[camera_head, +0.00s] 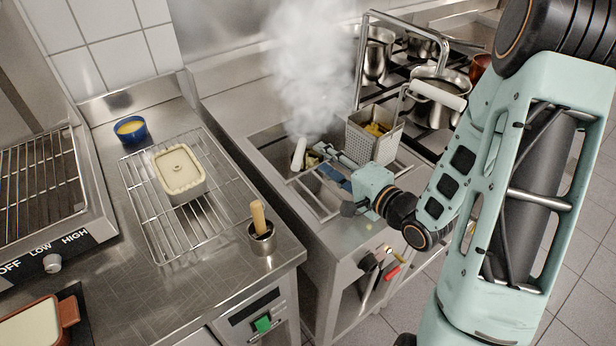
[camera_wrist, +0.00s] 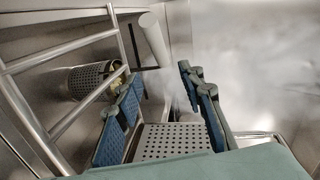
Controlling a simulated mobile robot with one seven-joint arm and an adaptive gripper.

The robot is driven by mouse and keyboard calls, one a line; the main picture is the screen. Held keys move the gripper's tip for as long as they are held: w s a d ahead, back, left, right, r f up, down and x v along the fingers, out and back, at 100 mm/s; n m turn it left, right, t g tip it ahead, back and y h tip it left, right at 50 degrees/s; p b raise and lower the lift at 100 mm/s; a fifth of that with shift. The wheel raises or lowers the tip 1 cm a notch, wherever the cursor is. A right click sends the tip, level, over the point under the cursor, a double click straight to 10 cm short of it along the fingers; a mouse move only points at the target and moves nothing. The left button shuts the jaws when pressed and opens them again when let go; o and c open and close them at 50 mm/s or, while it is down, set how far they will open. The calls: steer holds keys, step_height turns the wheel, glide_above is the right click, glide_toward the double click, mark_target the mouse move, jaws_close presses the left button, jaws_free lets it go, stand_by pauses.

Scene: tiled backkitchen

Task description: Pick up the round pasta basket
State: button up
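The round pasta basket (camera_wrist: 92,80) is a perforated metal cylinder with yellow pasta in it, at the left of the wrist view. In the head view, only some pasta and a white handle (camera_head: 299,153) show there at the steaming cooker well; the basket body is mostly hidden. A white handle (camera_wrist: 154,40) also stands beyond my fingers in the wrist view. My gripper (camera_wrist: 163,84) is open, its blue-padded fingers apart and nothing clasped. In the head view my gripper (camera_head: 330,162) is low over the well, close to the white handle.
A square perforated basket (camera_head: 369,143) with pasta hangs on a rail just behind my gripper. Metal bars (camera_head: 318,200) cross the well's front. Steam (camera_head: 308,75) rises behind. A perforated metal surface (camera_wrist: 170,142) lies between my fingers' lines. Pots stand on the right-hand stove.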

steer(key=x, duration=0.4)
steer(key=shift+w+r, duration=0.1)
steer(key=shift+w, duration=0.1)
steer(key=x, duration=0.4)
steer(key=shift+w, duration=0.35)
jaws_close()
steer(key=shift+r, duration=0.1)
